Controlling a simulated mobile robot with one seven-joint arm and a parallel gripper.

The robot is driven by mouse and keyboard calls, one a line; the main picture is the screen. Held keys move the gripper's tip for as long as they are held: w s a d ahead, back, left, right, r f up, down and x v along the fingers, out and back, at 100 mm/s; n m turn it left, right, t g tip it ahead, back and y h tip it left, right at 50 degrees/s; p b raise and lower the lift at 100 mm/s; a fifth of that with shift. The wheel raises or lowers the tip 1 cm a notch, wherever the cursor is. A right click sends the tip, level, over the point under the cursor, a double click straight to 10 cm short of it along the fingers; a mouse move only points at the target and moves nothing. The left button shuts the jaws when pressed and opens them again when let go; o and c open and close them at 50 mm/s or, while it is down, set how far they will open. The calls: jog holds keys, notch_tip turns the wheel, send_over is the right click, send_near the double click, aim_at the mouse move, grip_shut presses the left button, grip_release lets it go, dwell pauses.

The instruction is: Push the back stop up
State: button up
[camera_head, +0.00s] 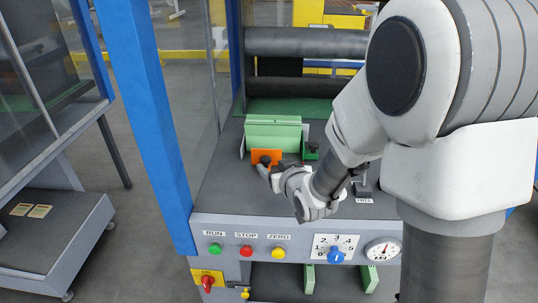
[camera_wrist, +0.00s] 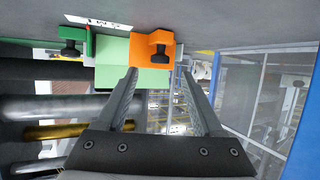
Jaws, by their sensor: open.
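No part carries a readable "back stop" label, so I cannot tell which one it is. An orange block (camera_head: 258,153) with a black knob stands at the near side of a light green stack (camera_head: 272,132) on the machine's grey deck. A green bracket (camera_head: 312,151) with a black knob stands to its right. My gripper (camera_head: 264,170) is close to the orange block, its fingertips partly hard to see. In the wrist view my gripper (camera_wrist: 159,72) is open, with the orange block (camera_wrist: 165,43) just beyond and between the fingertips. Contact cannot be told. The green bracket (camera_wrist: 76,36) shows left.
A dark roller (camera_head: 300,42) lies behind the stack. A blue post (camera_head: 150,110) and clear panels stand left. The front panel has RUN, STOP and ZERO buttons (camera_head: 246,251), a blue dial (camera_head: 336,255) and a gauge (camera_head: 382,251). Bare deck lies left of my gripper.

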aim_at(267, 160)
jog(key=x, duration=0.5)
jog(key=shift+w+b, duration=0.15)
jog(key=shift+b, duration=0.15)
grip_shut()
dwell(1.1)
